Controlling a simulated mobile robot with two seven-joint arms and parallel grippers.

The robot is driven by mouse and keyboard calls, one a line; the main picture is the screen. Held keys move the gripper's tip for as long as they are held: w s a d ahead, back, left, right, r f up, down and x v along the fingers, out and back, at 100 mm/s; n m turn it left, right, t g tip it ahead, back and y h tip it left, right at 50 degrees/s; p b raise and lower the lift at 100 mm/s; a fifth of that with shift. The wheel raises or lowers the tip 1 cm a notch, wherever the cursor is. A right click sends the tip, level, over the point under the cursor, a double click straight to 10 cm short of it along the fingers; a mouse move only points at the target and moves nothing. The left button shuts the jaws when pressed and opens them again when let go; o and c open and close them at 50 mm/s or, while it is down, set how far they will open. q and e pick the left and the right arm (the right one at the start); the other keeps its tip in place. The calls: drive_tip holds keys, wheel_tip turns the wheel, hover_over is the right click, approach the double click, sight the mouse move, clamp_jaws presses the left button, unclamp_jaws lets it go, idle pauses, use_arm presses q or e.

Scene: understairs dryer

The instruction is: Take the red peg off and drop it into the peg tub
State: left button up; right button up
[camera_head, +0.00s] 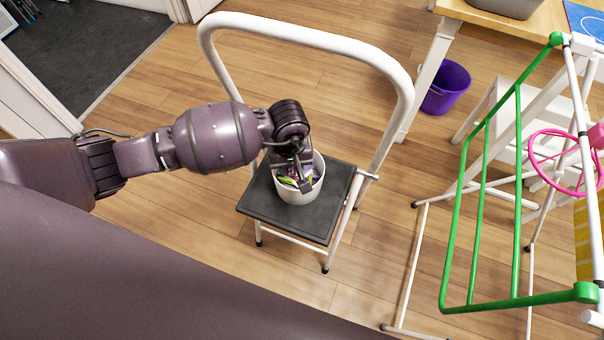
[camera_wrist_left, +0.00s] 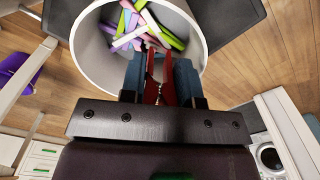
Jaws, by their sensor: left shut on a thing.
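The peg tub (camera_head: 298,203) is a white round bucket on the dark top of a step stool, with several coloured pegs inside. In the left wrist view the tub (camera_wrist_left: 88,55) fills the upper middle, with green, pink, white and purple pegs in it. My left gripper (camera_head: 305,186) is over the tub's mouth, pointing down. In the left wrist view my left gripper (camera_wrist_left: 160,75) is shut on the red peg (camera_wrist_left: 168,92), which lies between its fingers at the tub's opening. In the head view the red peg is too hidden to make out. My right gripper is not in view.
The step stool (camera_head: 262,207) has a tall white handrail (camera_head: 300,37) around its back. A green and white drying rack (camera_head: 485,190) stands to the right. A purple bucket (camera_head: 447,88) is on the floor near a table. Wooden floor in front is clear.

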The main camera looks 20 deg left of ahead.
use_arm(q)
drive_tip(key=o, duration=0.9)
drive_tip(key=shift+o, duration=0.2)
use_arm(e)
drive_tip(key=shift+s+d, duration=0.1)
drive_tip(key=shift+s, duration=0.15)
use_arm(q)
drive_tip(key=shift+r, duration=0.25)
wheel_tip(320, 180, up, 9)
drive_tip(key=p, duration=0.2)
drive_tip(key=shift+r+p, duration=0.1)
drive_tip(key=shift+p, duration=0.2)
drive_tip(key=shift+r, duration=0.6)
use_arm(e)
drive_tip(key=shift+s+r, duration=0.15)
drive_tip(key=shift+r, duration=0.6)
